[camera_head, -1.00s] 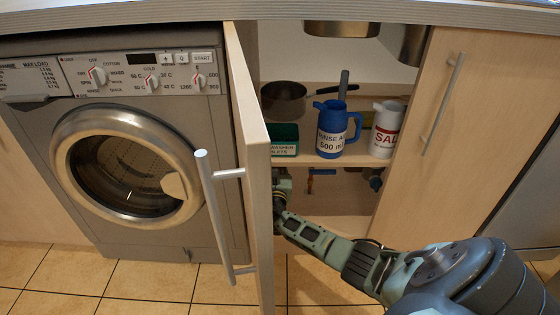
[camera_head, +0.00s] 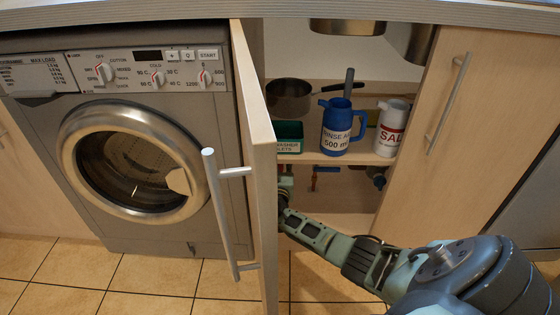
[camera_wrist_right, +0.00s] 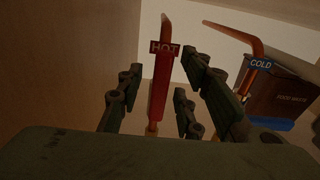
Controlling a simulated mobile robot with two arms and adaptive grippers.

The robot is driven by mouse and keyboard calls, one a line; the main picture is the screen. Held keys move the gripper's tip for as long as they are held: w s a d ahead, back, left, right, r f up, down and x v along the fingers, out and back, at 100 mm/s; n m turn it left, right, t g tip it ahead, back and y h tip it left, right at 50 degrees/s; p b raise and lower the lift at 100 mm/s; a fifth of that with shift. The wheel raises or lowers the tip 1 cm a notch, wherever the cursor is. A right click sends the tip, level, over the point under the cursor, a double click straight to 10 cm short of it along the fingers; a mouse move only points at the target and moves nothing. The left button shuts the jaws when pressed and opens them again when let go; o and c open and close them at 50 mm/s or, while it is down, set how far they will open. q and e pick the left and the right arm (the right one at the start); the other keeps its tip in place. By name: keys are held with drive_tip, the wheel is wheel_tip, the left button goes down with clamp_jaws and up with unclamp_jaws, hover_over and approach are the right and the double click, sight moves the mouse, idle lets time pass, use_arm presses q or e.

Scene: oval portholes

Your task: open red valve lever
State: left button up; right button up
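In the right wrist view, a red valve lever (camera_wrist_right: 158,95) stands upright below a red HOT tag (camera_wrist_right: 164,48) on a copper pipe. My right gripper (camera_wrist_right: 163,70) is open, with its dark green fingers on either side of the lever; I cannot tell whether they touch it. In the head view, my right arm reaches into the open cupboard, and its gripper is mostly hidden behind the cupboard door (camera_head: 262,170). The red lever cannot be made out there. My left gripper is not in view.
A COLD tag (camera_wrist_right: 261,64) hangs on another copper pipe beside a dark box (camera_wrist_right: 282,95). The shelf above my arm holds a blue jug (camera_head: 340,125), a white salt container (camera_head: 390,128), a pan (camera_head: 289,97) and a green box (camera_head: 288,135). A washing machine (camera_head: 140,215) stands left.

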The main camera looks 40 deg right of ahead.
drive_tip(key=v, duration=0.7)
drive_tip(key=shift+s, duration=0.2)
drive_tip(key=shift+a, duration=0.15)
idle(0.6)
